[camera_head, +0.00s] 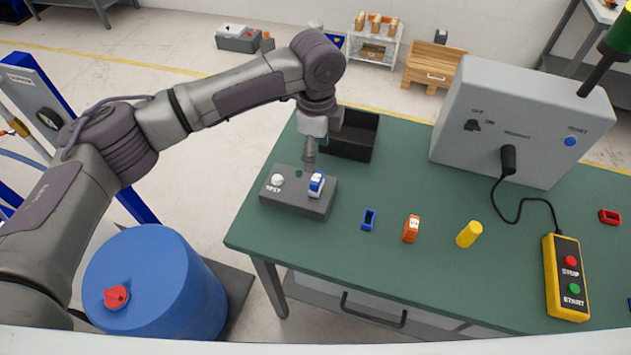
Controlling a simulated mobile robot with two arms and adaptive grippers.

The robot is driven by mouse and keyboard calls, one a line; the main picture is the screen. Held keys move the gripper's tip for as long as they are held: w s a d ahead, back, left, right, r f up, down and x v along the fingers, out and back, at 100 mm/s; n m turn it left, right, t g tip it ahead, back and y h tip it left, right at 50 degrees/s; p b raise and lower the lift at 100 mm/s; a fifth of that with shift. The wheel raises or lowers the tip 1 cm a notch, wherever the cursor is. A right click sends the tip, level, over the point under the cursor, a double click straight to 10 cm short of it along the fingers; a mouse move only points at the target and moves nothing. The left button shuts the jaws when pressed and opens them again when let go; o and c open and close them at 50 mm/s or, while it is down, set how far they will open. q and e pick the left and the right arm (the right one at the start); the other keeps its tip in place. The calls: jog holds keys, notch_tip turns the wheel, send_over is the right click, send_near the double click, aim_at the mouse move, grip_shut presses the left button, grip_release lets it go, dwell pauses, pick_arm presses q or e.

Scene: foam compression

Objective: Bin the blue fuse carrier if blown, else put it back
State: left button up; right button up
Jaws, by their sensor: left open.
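The blue fuse carrier (317,183), blue with a white part, stands on the right side of the grey tester box (298,204). The tester has a white button marked TEST (277,180) and a small dark green spot (299,173), which I cannot tell is lit. My left gripper (309,166) points down just behind the carrier, open and apparently empty; its fingers are small and partly merged in view. An empty-looking blue holder (369,219) lies on the table right of the tester. A black open bin (350,153) stands behind the tester, partly hidden by my arm. My right gripper is out of view.
An orange carrier (411,228), a yellow cylinder (469,235) and a red holder (609,216) are on the green table (400,280). A grey cabinet (490,130) stands at the back right, cabled to a yellow start-stop pendant (566,278). The table's front middle is clear.

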aim_at(316, 177)
pick_arm(q)
notch_tip(316, 177, down, 6)
jog(key=b, duration=0.5)
jog(key=shift+r+b, duration=0.25)
jog(key=shift+b, duration=0.15)
jog(key=shift+f, duration=1.75)
jog(key=shift+p, duration=0.3)
jog(key=shift+p, duration=0.3)
jog(key=shift+p, duration=0.45)
